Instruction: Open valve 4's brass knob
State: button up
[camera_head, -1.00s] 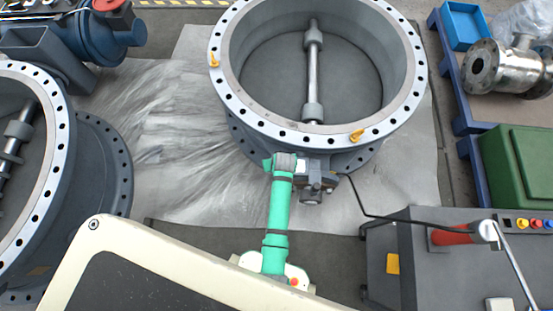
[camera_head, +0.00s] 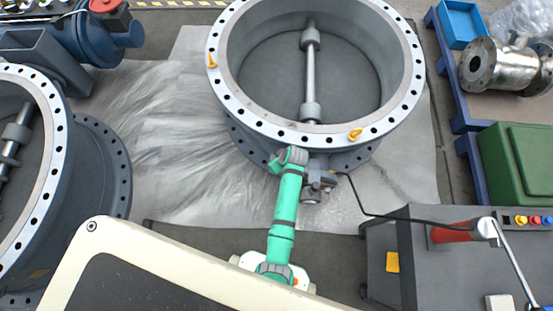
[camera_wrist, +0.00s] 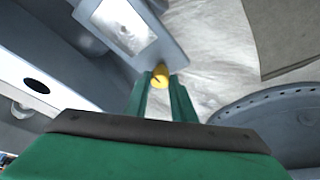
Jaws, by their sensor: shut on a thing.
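The brass knob (camera_wrist: 160,76) shows as a small yellow cylinder with a dark slot, between the tips of my gripper (camera_wrist: 161,88) in the wrist view. The green fingers are closed on it. Beside it is a grey housing with a pale plate (camera_wrist: 124,25). In the head view the large butterfly valve (camera_head: 222,95) has a grey flanged ring, and a small actuator box (camera_head: 318,180) sits at its front side. My green arm reaches to that box. My gripper and the knob are hidden there behind the arm.
A second large valve (camera_head: 62,130) stands at the left. A grey cabinet (camera_head: 385,235) with a red-handled tool (camera_head: 452,236) is at the lower right, and a black cable runs from it to the actuator. A green case (camera_head: 518,165) is at the right edge.

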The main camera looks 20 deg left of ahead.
jog(key=o, duration=1)
jog(key=v, duration=1)
jog(key=shift+s+r, duration=0.1)
jog(key=shift+r, duration=0.3)
